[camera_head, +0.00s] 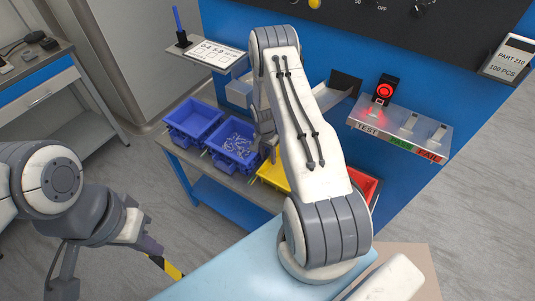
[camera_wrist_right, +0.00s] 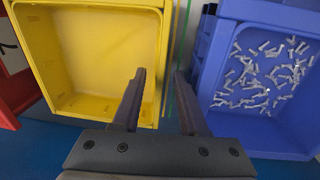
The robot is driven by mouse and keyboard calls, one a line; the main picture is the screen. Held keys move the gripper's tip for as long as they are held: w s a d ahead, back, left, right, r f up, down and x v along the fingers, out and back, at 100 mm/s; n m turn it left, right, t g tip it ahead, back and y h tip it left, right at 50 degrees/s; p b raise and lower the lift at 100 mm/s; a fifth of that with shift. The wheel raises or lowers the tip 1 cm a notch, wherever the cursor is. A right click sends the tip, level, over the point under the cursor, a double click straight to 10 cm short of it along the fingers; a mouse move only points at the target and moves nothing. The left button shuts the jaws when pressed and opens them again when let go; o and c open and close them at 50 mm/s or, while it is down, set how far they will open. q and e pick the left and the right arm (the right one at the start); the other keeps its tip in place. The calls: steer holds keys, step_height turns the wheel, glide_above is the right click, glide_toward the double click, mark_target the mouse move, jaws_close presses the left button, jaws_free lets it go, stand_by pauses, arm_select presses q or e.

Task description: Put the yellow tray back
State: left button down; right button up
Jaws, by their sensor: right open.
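The yellow tray (camera_wrist_right: 98,62) looks empty in the right wrist view. In the head view only part of the yellow tray (camera_head: 272,176) shows on the low blue bench, as my right arm covers the rest. My right gripper (camera_wrist_right: 160,74) is open, its fingers on either side of the tray's right wall in the picture. I cannot tell whether they touch it. In the head view the right gripper (camera_head: 264,142) is beside the tray, partly hidden. My left gripper (camera_head: 150,246) is low at the left, far from the tray; its jaws are unclear.
A blue bin of metal parts (camera_wrist_right: 262,82) stands close to the yellow tray, with a narrow gap between. Another blue bin (camera_head: 192,119) is further left. A red bin (camera_head: 364,186) is on the tray's other side. A test shelf (camera_head: 400,131) with a lit red lamp is behind.

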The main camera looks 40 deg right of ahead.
steer(key=shift+r, duration=0.3)
step_height(320, 180, up, 12)
steer(key=w+b, duration=0.1)
steer(key=b, duration=0.1)
steer(key=s+a+r+n, duration=0.2)
steer(key=a+r+n, duration=0.4)
steer(key=a, duration=0.4)
steer(key=s+a+r+n, duration=0.3)
steer(key=a+r, duration=0.5)
steer(key=a, duration=0.3)
steer(key=s+a+r+n, duration=0.2)
steer(key=s+a+n, duration=0.1)
steer(key=s, duration=0.4)
steer(key=s+a+r+n+y, duration=0.1)
steer(key=s+a+r+n, duration=0.1)
steer(key=s+a+n, duration=0.2)
steer(key=s+a+r+n, duration=0.2)
steer(key=s+n, duration=0.3)
steer(key=s, duration=0.5)
steer(key=shift+a+r+t, duration=0.35)
steer(key=shift+a+t, duration=0.05)
steer(key=shift+a, duration=0.35)
